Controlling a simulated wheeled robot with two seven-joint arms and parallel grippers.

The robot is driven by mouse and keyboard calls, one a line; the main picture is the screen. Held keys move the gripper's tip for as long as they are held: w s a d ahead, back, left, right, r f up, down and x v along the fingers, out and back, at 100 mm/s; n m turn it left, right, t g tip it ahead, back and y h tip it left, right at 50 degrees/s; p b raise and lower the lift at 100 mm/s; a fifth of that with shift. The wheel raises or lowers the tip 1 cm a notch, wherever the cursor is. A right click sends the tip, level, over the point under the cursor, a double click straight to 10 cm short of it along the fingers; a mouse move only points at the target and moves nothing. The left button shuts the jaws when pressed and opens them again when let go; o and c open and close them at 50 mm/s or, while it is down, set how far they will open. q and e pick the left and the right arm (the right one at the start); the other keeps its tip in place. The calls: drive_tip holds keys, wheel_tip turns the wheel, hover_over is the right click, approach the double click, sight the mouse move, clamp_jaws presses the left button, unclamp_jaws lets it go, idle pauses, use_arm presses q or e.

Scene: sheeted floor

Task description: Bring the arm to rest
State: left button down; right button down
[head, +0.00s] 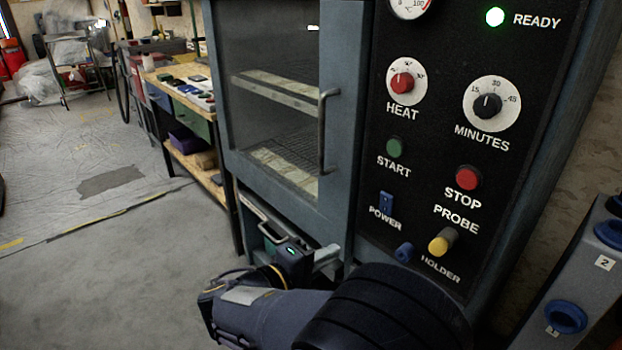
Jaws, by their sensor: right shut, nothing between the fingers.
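My right arm comes in at the bottom, with a black ribbed joint and a grey-violet link. My right gripper (333,253) is at the bottom middle, low in front of the blue-grey oven cabinet (343,150). It looks shut and holds nothing. Its fingers point right, below the oven door and left of the control panel's lower edge. I cannot tell whether the fingertips touch the cabinet. My left gripper is not in view.
The black control panel (430,150) has a lit green READY lamp (495,17), knobs, buttons and a yellow-tipped probe (442,241) in its holder. A grey box with blue rings (585,285) stands at right. A workbench (185,95) is behind. Sheeted floor at left is mostly clear.

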drive_tip(key=s+d+f+m+g+y, duration=0.2)
drive_tip(key=s+d+f+g+y, duration=0.15)
drive_tip(key=d, duration=0.35)
drive_tip(key=s+d+f+m+g+y, duration=0.1)
drive_tip(key=s+d+f+g+y, duration=0.3)
drive_tip(key=d, duration=0.4)
drive_tip(key=s+d+m+g+y, duration=0.25)
drive_tip(key=s+y, duration=0.25)
drive_tip(key=s, duration=0.4)
drive_tip(key=s+a+r+m+t+y, duration=0.2)
drive_tip(key=s+m+t+y, duration=0.2)
drive_tip(key=s+t, duration=0.15)
wheel_tip(320, 180, up, 25)
drive_tip(key=p, duration=2.4)
drive_tip(key=shift+s+a+p, duration=0.2)
drive_tip(key=shift+a+p, duration=0.1)
drive_tip(key=shift+p, duration=0.1)
